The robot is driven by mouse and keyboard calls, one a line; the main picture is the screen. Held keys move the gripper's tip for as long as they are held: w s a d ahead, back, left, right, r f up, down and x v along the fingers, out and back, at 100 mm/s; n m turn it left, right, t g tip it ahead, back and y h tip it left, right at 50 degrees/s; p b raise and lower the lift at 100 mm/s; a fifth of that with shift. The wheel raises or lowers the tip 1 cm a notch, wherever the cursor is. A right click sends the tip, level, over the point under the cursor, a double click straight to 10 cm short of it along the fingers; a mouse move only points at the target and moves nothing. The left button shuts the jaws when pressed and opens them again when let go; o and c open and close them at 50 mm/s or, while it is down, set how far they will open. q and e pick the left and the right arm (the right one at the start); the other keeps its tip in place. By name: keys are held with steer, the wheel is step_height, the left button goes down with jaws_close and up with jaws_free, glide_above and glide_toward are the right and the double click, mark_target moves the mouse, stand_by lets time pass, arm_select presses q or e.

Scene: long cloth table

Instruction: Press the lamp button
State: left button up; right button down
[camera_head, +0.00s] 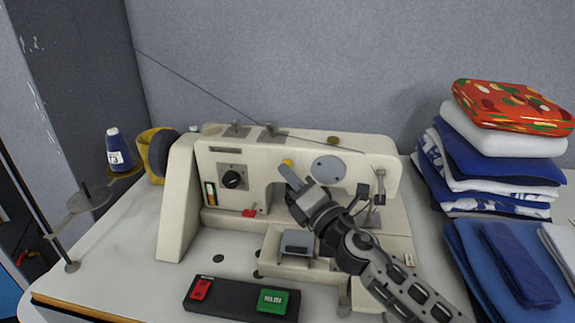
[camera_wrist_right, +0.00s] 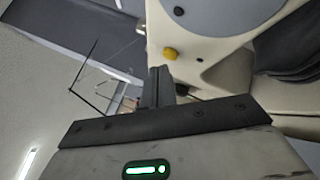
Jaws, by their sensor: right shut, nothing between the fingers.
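A cream sewing machine (camera_head: 300,150) stands on the table. A small yellow button (camera_head: 288,162), which looks like the lamp button, sits on the front of its upper arm. The button also shows in the right wrist view (camera_wrist_right: 170,53), just beyond the fingertips. My right gripper (camera_head: 283,170) is shut and empty, its fingertips pointing up at the button from just below it. In the right wrist view its closed fingers (camera_wrist_right: 161,72) end close under the button; a small gap seems to remain, and contact cannot be made out. My left gripper is not in view.
A black panel with a red button (camera_head: 201,289) and a green button (camera_head: 272,301) lies in front of the machine. Folded cloths (camera_head: 490,165) are stacked at the right. A thread cone (camera_head: 118,150) stands left.

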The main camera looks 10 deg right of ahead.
steer(key=shift+w+d, duration=0.1)
steer(key=shift+w, duration=0.1)
stand_by(0.4)
steer(key=shift+w+d, duration=0.1)
steer(key=shift+w, duration=0.1)
stand_by(0.4)
steer(key=shift+s+a, duration=0.2)
steer(key=shift+s, duration=0.2)
steer(key=s+a+p, duration=0.1)
steer(key=s+a, duration=0.1)
steer(key=s, duration=0.3)
steer(key=shift+s+a, duration=0.15)
steer(key=shift+s, duration=0.15)
stand_by(0.5)
